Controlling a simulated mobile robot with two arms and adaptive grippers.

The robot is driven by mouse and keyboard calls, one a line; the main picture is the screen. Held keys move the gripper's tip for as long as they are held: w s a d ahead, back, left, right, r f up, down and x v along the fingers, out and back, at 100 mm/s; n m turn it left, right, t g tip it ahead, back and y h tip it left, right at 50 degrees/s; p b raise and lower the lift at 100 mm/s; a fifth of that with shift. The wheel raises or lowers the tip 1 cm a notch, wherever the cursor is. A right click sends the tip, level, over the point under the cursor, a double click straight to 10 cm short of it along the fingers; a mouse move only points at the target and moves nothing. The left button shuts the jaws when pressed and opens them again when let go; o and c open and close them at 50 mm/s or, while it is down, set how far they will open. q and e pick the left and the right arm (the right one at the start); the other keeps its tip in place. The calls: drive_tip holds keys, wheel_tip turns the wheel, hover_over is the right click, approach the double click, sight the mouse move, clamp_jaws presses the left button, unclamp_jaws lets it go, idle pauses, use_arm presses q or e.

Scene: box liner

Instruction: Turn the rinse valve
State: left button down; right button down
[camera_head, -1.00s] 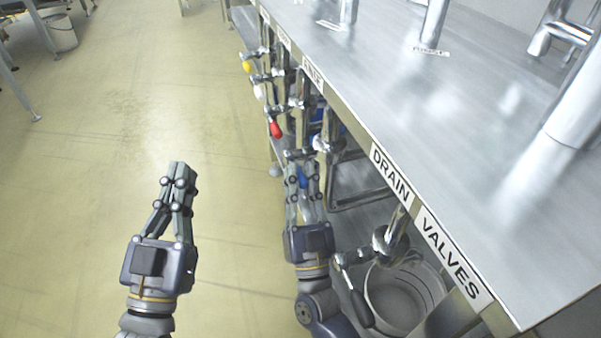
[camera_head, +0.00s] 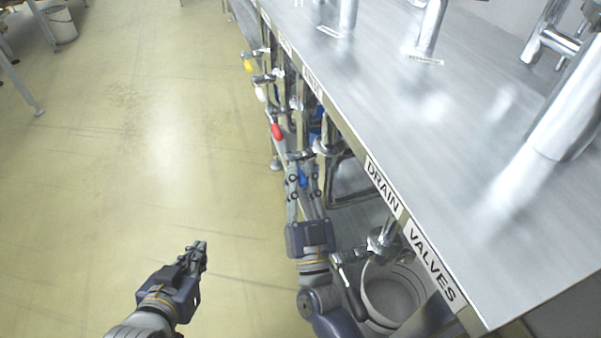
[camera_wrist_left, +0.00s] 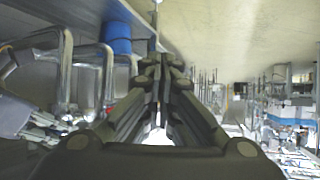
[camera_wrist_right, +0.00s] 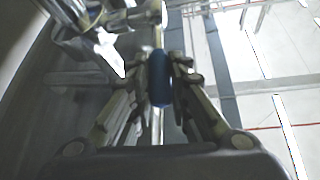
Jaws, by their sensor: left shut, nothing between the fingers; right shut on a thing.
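A row of valves runs under the edge of the steel counter (camera_head: 420,110). The nearer one in the row has a blue handle (camera_wrist_right: 159,78). My right gripper (camera_head: 302,172) is shut on this blue handle, with a finger on each side of it. The fingers cover part of the handle in the head view. Behind it are valves with a red handle (camera_head: 277,132), a white handle (camera_head: 261,93) and a yellow handle (camera_head: 248,66). My left gripper (camera_head: 201,246) is shut and empty over the floor, apart from the valves.
A drain valve with a dark handle (camera_head: 353,300) and a white bucket (camera_head: 408,276) are close to my right arm. Labels reading DRAIN (camera_head: 383,188) and VALVES (camera_head: 434,268) mark the counter edge. The floor (camera_head: 120,150) at left is open.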

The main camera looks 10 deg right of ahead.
drive_tip(key=shift+w+r+g+p, duration=0.1)
drive_tip(key=shift+r+g+p, duration=0.3)
drive_tip(key=shift+p, duration=0.6)
drive_tip(key=shift+r+p, duration=0.1)
drive_tip(key=shift+p, duration=0.95)
use_arm(q)
drive_tip(key=s+a+f+g+y, duration=0.1)
drive_tip(key=s+a+f+g, duration=0.1)
drive_tip(key=s, duration=0.4)
drive_tip(key=s+a+f+g+y, duration=0.1)
drive_tip(key=s+a+f+g, duration=0.1)
drive_tip(key=s+f+g, duration=0.2)
drive_tip(key=s+g, duration=0.2)
drive_tip(key=s, duration=0.1)
drive_tip(key=shift+s+a, duration=0.3)
drive_tip(key=shift+a, duration=0.05)
use_arm(e)
drive_tip(key=c, duration=1.5)
unclamp_jaws()
drive_tip(key=v, duration=1.2)
drive_tip(key=shift+r, duration=0.1)
